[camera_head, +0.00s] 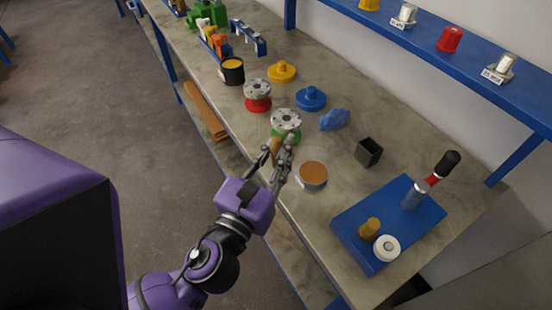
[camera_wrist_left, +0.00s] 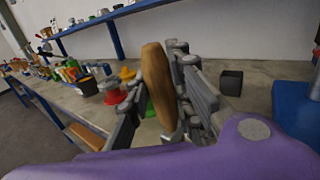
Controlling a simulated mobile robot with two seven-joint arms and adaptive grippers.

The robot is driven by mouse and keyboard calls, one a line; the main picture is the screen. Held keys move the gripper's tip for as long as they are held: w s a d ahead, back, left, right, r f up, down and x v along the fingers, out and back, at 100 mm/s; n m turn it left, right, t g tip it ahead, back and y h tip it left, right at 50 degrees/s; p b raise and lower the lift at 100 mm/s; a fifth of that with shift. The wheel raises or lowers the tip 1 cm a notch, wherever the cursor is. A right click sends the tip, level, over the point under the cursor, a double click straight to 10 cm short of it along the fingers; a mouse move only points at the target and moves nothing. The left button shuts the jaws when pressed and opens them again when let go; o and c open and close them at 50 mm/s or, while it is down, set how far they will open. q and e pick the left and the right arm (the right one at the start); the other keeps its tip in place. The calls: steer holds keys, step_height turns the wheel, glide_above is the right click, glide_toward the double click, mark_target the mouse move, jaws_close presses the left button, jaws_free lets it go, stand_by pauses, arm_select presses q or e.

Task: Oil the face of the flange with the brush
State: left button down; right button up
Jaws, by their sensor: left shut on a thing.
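My left gripper (camera_head: 279,152) is shut on the brown wooden handle of the brush (camera_wrist_left: 158,85). The handle stands roughly upright between the fingers in the left wrist view; its bristles cannot be made out. In the head view the gripper is at the near edge of the bench, close in front of the green flanged vessel (camera_head: 286,121), which has a grey bolted-face flange on top. I cannot tell whether the brush touches it. A red flanged vessel (camera_head: 257,92) stands just behind it. An open round tin with brown content (camera_head: 312,174) is right of the gripper. My right gripper is not in view.
A blue cloth (camera_head: 334,119), a blue flanged part (camera_head: 311,98), a yellow one (camera_head: 281,71) and a dark square cup (camera_head: 368,152) lie nearby. A blue board (camera_head: 347,222) with upright items stands front right. A black can (camera_head: 232,71) is behind. A blue shelf (camera_head: 466,62) overhangs the back.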

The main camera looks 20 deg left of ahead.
arm_select(q)
steer(key=shift+w+a+r+m+h+b, duration=0.55)
steer(key=shift+w+r+m+h+b, duration=0.8)
steer(key=shift+w+r+m+h, duration=2.45)
steer(key=d+f+g+h+b, duration=0.3)
steer(key=f+h+b, duration=0.1)
steer(key=f+h, duration=0.4)
steer(key=shift+s+f+m, duration=0.2)
steer(key=shift+s+m, duration=0.1)
steer(key=shift+s, duration=0.05)
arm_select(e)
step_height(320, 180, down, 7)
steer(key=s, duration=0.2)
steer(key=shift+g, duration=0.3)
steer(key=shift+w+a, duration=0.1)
